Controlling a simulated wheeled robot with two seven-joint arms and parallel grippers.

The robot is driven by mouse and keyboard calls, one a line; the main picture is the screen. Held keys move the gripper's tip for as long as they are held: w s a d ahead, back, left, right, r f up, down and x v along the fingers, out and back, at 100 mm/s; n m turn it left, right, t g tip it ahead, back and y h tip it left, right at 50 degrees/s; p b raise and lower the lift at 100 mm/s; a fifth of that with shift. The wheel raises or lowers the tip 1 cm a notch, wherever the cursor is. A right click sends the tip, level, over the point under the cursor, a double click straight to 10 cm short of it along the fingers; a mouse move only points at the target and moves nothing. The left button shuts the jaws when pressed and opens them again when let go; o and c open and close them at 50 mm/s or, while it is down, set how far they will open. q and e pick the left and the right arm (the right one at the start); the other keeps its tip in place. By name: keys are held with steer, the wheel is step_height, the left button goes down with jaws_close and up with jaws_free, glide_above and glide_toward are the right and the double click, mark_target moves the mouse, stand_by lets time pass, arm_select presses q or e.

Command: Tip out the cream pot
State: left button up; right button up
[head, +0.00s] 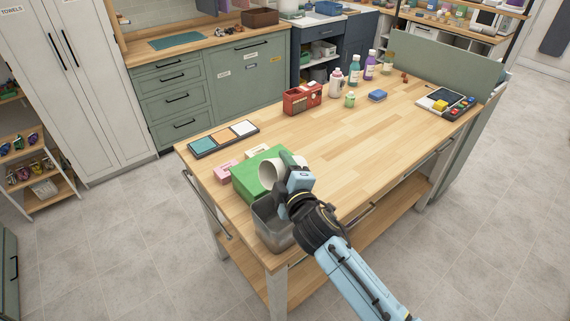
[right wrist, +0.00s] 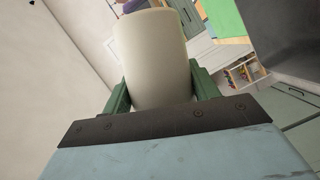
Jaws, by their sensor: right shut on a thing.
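The cream pot (head: 268,173) is held in my right gripper (head: 284,177) near the front left corner of the wooden table. It is tilted onto its side in the head view, its wide end toward the left. It hangs close to the green box (head: 247,184) and the grey metal bin (head: 268,232); I cannot tell exactly which it is over. In the right wrist view the cream pot (right wrist: 155,60) stands between the two green fingers, which are shut on it. Its inside and contents are hidden. My left gripper is not in view.
Pink and cream blocks (head: 227,170) and a tray of coloured squares (head: 222,138) lie beyond the green box. A red caddy (head: 302,98), several bottles (head: 354,71) and a blue sponge (head: 377,96) stand farther back. The table's right middle (head: 365,140) is clear.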

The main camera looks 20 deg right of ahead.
mark_target(281, 161)
steer(key=shift+r+m, duration=0.2)
steer(key=shift+m, duration=0.1)
steer(key=shift+r+m+g+y+p, duration=0.35)
steer(key=shift+m+p, duration=0.25)
steer(key=shift+p, duration=0.35)
steer(key=shift+m, duration=0.5)
steer(key=m, duration=0.1)
steer(key=r+m+g+y, duration=0.1)
steer(key=m, duration=0.1)
steer(key=shift+g, duration=0.25)
steer(key=shift+r+m+g+y, duration=0.4)
steer(key=shift+r+m+y, duration=0.2)
steer(key=shift+m, duration=0.4)
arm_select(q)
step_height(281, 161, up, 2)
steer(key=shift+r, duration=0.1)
arm_select(e)
steer(key=m, duration=0.1)
steer(key=r+m+y, duration=0.1)
steer(key=shift+m+g+y, duration=0.25)
steer(key=shift+m+g, duration=0.05)
steer(key=shift+g, duration=0.1)
steer(key=shift+s+f, duration=0.1)
